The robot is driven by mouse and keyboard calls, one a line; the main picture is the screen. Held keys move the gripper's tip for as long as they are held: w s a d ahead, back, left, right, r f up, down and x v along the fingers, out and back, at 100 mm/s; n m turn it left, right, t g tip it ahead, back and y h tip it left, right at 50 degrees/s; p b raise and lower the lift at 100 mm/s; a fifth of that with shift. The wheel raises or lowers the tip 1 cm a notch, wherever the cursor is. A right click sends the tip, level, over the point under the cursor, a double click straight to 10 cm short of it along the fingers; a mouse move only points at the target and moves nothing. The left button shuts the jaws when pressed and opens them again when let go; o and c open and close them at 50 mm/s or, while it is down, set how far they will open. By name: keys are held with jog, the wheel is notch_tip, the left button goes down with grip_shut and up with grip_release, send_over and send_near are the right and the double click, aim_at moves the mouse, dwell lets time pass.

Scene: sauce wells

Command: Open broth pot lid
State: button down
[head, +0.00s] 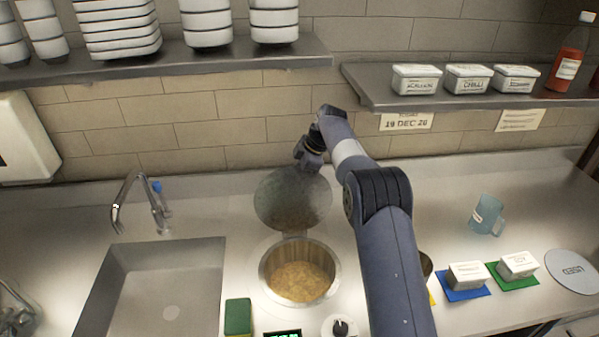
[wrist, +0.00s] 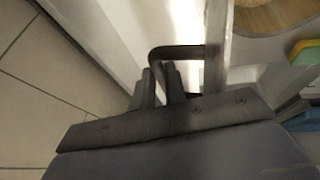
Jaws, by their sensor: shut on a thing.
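The broth pot (head: 300,270) is a round metal well sunk in the counter, uncovered, with yellowish-brown broth inside. Part of it also shows at the top right of the wrist view (wrist: 265,18). Its round grey lid (head: 290,200) is tilted up on edge just behind the opening, clear of the broth. My gripper (head: 310,158) is behind the lid near its top. In the wrist view my gripper (wrist: 162,85) is shut on the dark lid handle (wrist: 182,52), and the lid (wrist: 219,45) shows edge-on. The lid's lower edge appears close to the pot's back rim.
A sink (head: 165,285) with a faucet (head: 150,205) is to the left. A green sponge (head: 238,316) lies left of the pot. A blue jug (head: 486,215) and white tubs (head: 467,275) stand at the right. Shelves (head: 440,97) overhang the back wall.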

jog(key=shift+w+f, duration=0.1)
jog(key=shift+f, duration=0.35)
jog(key=c, duration=1.5)
grip_release()
jog(key=shift+f, duration=0.15)
jog(key=shift+o, duration=0.2)
jog(key=w+b+v, duration=0.1)
jog(key=v, duration=0.7)
jog(key=shift+s+r+b, duration=0.3)
jog(key=shift+s, duration=0.05)
jog(key=shift+p+x, duration=0.6)
jog(key=shift+x, duration=2.65)
